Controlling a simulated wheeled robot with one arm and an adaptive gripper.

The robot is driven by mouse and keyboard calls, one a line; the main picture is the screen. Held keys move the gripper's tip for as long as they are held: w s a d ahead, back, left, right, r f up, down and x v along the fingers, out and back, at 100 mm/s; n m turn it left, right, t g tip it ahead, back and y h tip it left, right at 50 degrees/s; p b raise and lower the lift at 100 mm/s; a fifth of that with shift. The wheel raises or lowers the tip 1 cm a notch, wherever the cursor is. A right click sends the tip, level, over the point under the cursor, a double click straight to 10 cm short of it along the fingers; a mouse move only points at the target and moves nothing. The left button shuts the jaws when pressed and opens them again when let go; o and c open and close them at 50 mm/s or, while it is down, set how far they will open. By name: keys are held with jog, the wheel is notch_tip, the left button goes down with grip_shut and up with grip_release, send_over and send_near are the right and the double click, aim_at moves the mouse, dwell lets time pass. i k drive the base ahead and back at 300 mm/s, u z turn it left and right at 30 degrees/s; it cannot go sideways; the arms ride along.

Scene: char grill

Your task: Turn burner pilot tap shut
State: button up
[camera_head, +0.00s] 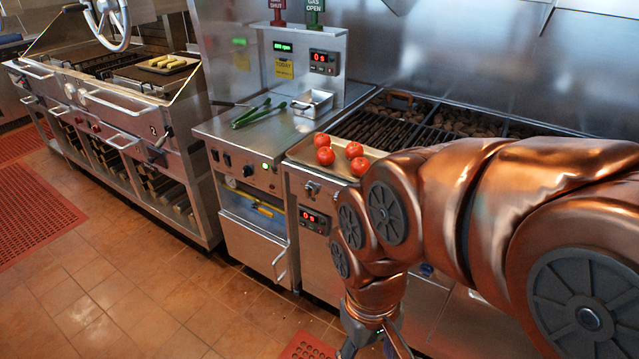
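My gripper (375,343) hangs at the bottom edge of the picture, in front of the grill. Its finger bases show, but the tips are cut off, so I cannot tell if it is open or shut. A small metal fitting (312,187) sits on the grill's front panel, above a red display; it may be the pilot tap, but it is too small to read its position. My gripper is below and right of this fitting, apart from it. My copper arm hides much of the grill front to the right.
Several tomatoes (354,150) lie on a tray at the grill's left end. A steel side counter (215,128) holds green tongs (258,112) and a small metal pan (312,103). Another cooking range (110,110) stands at left. The tiled floor (150,290) is open at lower left.

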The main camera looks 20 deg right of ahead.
aim_at(426, 270)
jog(key=u, duration=1.1)
jog(key=k, duration=0.9)
